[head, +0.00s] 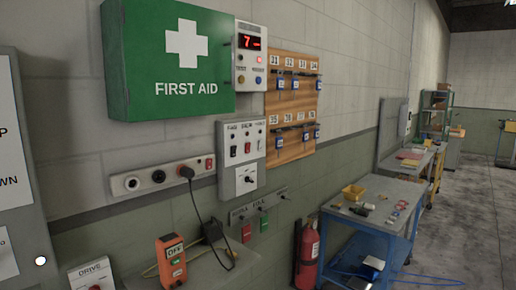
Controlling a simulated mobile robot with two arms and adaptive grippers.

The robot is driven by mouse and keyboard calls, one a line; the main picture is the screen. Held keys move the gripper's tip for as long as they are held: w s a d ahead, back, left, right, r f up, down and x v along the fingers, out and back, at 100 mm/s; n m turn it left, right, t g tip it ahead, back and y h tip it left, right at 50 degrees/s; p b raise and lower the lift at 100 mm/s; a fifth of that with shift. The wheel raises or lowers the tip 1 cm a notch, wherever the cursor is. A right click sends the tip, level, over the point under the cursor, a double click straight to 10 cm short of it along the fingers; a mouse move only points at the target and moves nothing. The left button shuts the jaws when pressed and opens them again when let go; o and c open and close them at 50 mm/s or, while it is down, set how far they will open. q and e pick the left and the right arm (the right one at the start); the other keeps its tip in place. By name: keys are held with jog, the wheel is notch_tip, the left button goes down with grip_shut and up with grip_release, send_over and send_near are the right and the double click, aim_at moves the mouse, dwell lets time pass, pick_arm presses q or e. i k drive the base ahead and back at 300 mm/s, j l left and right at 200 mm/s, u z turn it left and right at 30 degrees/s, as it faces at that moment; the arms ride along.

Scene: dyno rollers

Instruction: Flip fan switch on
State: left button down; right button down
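A grey switch box (241,158) is mounted on the wall below the first aid cabinet. Its upper part carries a row of small switches under labels too small to read surely. The leftmost switch (233,150) is dark with some red, and a red switch (248,148) sits beside it. A further small switch is at the right. A black knob or lever (248,180) is on the white plate below. I cannot tell for certain which switch is the fan's or how it is set. Neither gripper is in view.
A green first aid cabinet (170,60) juts out above. A socket strip (160,178) with a black plug and cable is at the left. An orange OFF device (172,262) stands below. A fire extinguisher (307,255) and blue workbench (372,215) are at the right; the floor beyond is open.

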aim_at(233, 148)
jog(key=i+l, duration=0.15)
jog(key=l, duration=0.25)
jog(key=i+l, duration=0.2)
jog(key=l, duration=0.2)
jog(key=i+l, duration=0.15)
jog(key=l, duration=0.25)
jog(key=i+l, duration=0.15)
jog(key=l, duration=0.25)
jog(key=i+l, duration=0.2)
jog(key=l, duration=0.2)
jog(key=i+l, duration=0.15)
jog(key=l, duration=0.25)
jog(key=j+u, duration=0.05)
